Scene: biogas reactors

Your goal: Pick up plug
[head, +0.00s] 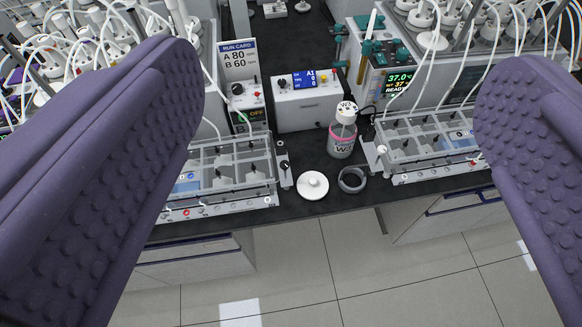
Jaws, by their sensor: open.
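A round white disc with a small central knob (313,185), which looks like the plug, lies on the black bench top near its front edge. My gripper (340,85) is open and empty, its two purple padded fingers wide apart at the left and right of the picture. The disc shows between the fingers, below and beyond them, apart from both. Nothing covers it.
A grey ring (352,180) lies just right of the disc. A pink-banded bottle (342,140) stands behind the ring. Clear-walled racks (228,175) and (425,140) flank this strip of bench. A white control box (308,103) stands behind. The floor in front is clear.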

